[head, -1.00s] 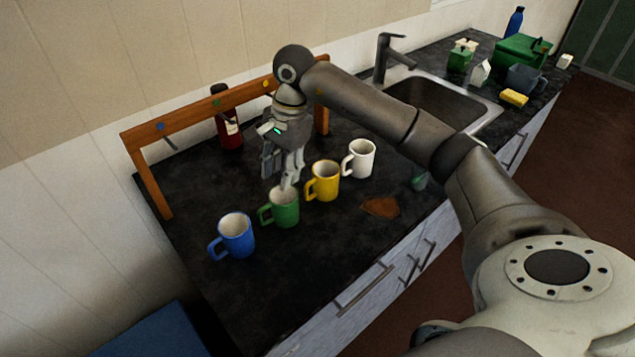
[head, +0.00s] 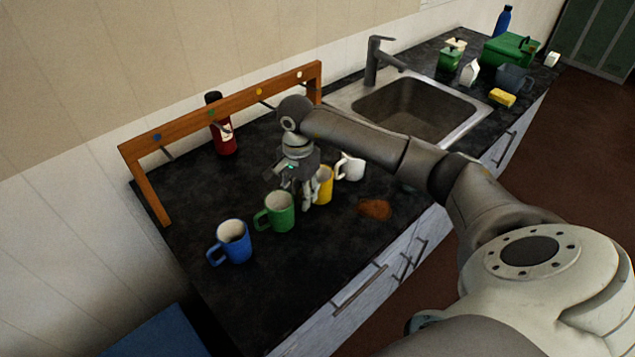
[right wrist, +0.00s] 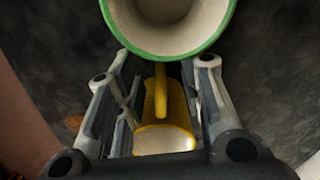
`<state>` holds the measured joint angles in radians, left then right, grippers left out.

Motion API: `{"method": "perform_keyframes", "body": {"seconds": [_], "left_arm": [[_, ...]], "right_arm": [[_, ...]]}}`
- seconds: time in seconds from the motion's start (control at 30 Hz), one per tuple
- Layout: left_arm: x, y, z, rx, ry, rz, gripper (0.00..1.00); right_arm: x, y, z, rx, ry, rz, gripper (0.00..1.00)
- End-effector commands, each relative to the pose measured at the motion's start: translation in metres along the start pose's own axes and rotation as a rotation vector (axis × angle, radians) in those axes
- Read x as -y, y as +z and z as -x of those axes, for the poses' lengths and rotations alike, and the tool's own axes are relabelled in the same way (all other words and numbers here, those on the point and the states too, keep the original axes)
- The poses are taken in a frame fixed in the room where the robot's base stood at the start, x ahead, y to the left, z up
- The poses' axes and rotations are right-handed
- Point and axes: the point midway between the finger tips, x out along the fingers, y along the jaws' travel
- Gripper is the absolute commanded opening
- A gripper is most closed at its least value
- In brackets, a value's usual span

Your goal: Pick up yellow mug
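The yellow mug (head: 325,187) stands upright on the dark counter, between the green mug (head: 275,213) and the white mug (head: 350,168), partly hidden by my right gripper. My right gripper (head: 305,204) points down beside it, on the side of the green mug. In the right wrist view the fingers (right wrist: 164,75) are apart, with the yellow mug's handle (right wrist: 161,92) showing between them. I see no contact on the handle. The green mug's rim (right wrist: 185,52) shows close by at the top. My left gripper is not in view.
A blue mug (head: 231,243) stands left of the green one. Behind stands a wooden frame (head: 225,103) with pegs and coloured dots, and a dark red bottle (head: 224,140). A brown patch (head: 375,209) lies in front. The sink (head: 408,108) is at the right.

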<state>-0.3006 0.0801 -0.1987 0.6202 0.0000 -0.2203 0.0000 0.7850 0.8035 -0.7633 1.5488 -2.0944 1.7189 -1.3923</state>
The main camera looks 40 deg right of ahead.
Motion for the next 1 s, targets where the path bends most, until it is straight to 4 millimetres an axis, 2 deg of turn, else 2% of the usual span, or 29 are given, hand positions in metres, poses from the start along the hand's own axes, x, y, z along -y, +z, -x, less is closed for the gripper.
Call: {"method": "perform_keyframes", "body": {"seconds": [0.13,0.37,0.63,1.0], "left_arm": [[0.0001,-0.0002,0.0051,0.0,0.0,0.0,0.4],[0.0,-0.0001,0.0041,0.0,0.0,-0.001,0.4],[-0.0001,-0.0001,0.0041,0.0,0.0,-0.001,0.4],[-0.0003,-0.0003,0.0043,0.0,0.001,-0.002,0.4]], "right_arm": [[0.0,0.0005,-0.0118,0.001,0.0,-0.001,0.35],[0.0001,0.0001,-0.0139,0.0,0.0,0.0,0.35],[0.0001,0.0001,-0.0136,0.0,0.0,0.0,0.0],[0.0005,-0.0001,-0.0128,-0.001,-0.001,0.0,0.0]]}}
